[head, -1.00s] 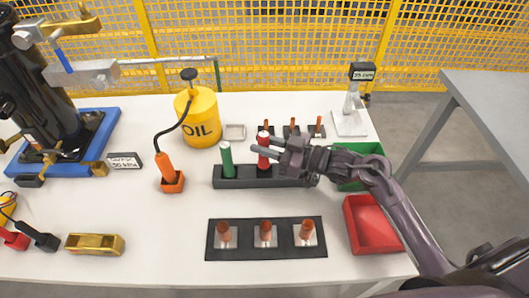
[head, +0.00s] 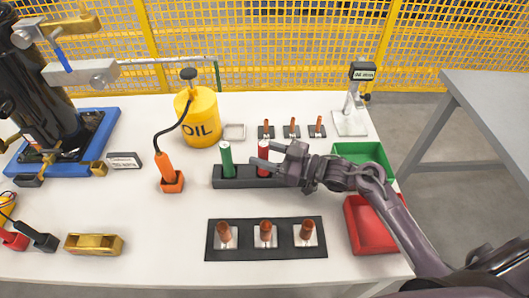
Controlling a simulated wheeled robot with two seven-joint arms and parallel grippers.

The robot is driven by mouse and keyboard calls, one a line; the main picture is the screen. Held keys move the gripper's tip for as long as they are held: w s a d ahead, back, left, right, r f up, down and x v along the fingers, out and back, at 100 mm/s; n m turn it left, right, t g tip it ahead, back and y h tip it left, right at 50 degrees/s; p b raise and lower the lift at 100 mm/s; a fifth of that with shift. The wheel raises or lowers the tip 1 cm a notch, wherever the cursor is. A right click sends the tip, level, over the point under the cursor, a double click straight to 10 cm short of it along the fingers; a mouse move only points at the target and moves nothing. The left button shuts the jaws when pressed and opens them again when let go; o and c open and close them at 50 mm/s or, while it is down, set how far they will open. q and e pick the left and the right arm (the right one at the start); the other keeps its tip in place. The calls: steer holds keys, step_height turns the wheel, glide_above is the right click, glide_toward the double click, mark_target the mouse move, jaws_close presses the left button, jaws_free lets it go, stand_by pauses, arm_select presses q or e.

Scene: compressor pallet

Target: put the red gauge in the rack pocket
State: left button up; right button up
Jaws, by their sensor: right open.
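The red gauge (head: 264,156) stands upright in the black rack (head: 236,183), with its light top at about the same height as the top of the green gauge (head: 227,160) to its left. My right gripper (head: 262,154) reaches in from the right and is open. One finger is near the red gauge's top and the other crosses in front of its lower body. Whether the fingers touch it I cannot tell. The gripper and wrist hide the gauge's foot and the right part of the rack. My left gripper is not in view.
A yellow oil can (head: 199,120) and an orange probe (head: 170,173) stand left of the rack. A black tray (head: 266,253) with copper pieces lies in front. Green (head: 372,151) and red (head: 361,230) bins and a gauge stand (head: 350,121) are on the right.

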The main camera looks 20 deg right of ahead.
steer(key=shift+r, duration=0.1)
steer(key=shift+s+d, duration=0.1)
steer(key=shift+d, duration=0.05)
steer(key=v, duration=0.7)
steer(key=shift+d+r, duration=0.1)
